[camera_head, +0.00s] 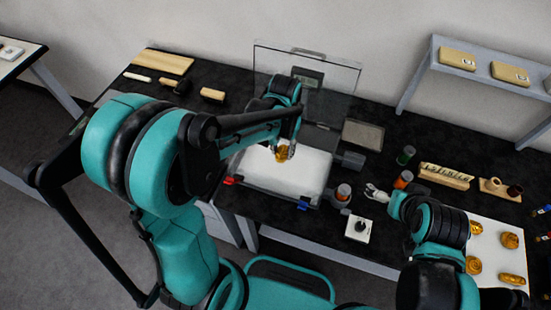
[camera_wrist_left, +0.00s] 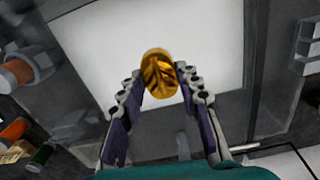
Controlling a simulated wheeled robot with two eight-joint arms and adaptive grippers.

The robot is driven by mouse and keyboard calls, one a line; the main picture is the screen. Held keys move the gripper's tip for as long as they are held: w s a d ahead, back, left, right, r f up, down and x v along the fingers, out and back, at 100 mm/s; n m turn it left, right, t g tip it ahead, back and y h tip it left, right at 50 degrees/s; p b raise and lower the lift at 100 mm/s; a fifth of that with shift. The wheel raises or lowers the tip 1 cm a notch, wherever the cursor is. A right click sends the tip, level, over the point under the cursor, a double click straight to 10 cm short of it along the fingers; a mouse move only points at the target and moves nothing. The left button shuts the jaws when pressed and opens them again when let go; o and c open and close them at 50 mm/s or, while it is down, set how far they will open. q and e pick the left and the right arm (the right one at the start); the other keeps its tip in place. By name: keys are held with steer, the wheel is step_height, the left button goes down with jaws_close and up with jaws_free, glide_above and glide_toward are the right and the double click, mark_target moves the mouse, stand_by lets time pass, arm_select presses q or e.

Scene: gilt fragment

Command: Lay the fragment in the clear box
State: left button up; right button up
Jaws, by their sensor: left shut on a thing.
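The gilt fragment (camera_head: 281,153) is a small golden, ridged oval piece. My left gripper (camera_head: 287,151) is shut on it, above the white floor of the clear box (camera_head: 262,182). In the left wrist view the fragment (camera_wrist_left: 159,72) sits between the fingertips of the left gripper (camera_wrist_left: 160,82), with the box's white floor (camera_wrist_left: 215,50) behind it. I cannot tell the exact height of the fragment over that floor. The box's transparent lid (camera_head: 338,78) stands open at the back. My right gripper (camera_head: 375,193) is to the right of the box, apart from it; its jaw state is unclear.
A red clip (camera_head: 231,180) and a blue clip (camera_head: 304,204) are at the box's front edge. Several golden pieces lie on a white mat (camera_head: 490,254). A grey shelf (camera_head: 480,68) stands at the back right.

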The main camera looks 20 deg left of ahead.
mark_target(275, 162)
arm_select(q)
steer(key=shift+a+f, duration=0.8)
steer(key=shift+a, duration=0.35)
steer(key=shift+f+b, duration=1)
steer(key=shift+f, duration=0.9)
steer(key=shift+f, duration=0.15)
steer(key=o, duration=0.9)
steer(key=shift+o, duration=0.2)
